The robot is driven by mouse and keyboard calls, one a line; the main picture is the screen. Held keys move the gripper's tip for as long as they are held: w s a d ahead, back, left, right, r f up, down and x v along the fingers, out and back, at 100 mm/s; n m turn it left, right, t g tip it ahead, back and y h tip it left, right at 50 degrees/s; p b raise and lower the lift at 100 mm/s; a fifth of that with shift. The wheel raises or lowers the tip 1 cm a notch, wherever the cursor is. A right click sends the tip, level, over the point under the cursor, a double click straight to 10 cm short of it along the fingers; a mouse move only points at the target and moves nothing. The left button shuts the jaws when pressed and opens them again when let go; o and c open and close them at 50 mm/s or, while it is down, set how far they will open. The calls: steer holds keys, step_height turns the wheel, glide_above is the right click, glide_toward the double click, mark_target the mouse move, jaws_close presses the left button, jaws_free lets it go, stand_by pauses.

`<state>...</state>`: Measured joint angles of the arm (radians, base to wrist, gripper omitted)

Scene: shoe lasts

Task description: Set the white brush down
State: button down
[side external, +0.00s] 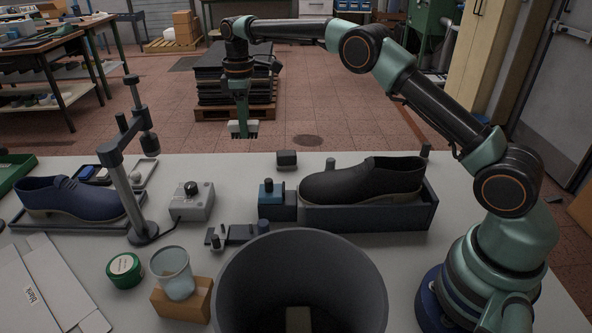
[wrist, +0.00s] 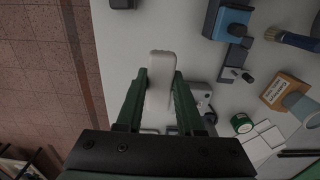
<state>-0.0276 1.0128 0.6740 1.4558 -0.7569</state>
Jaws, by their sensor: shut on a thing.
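The white brush (wrist: 161,70) is a pale, rounded bar held between the two green fingers of my gripper (wrist: 160,85) in the wrist view. Its far end sticks out past the fingertips; whether it has bristles does not show. In the side view my gripper (side external: 243,131) points down, holding the pale brush in the air near the far edge of the white table (side external: 225,165). The brush is small there and mostly covered by the fingers. The tabletop lies below it, with a visible gap in the side view.
A grey knob box (side external: 191,202), a blue-topped block (side external: 272,194) and a small dark block (side external: 287,159) stand nearby. A black shoe (side external: 360,181) is in a tray at right; a post stand (side external: 130,170) is at left. A large bin (side external: 300,245) stands in front. Bare tabletop shows between them.

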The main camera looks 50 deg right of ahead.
mark_target(251, 183)
step_height(251, 183, down, 14)
steer(key=shift+f, duration=0.25)
stand_by(0.3)
steer(key=shift+f, duration=0.2)
steer(key=c, duration=0.5)
jaws_free()
steer(key=shift+c, duration=0.2)
steer(key=shift+r, duration=0.15)
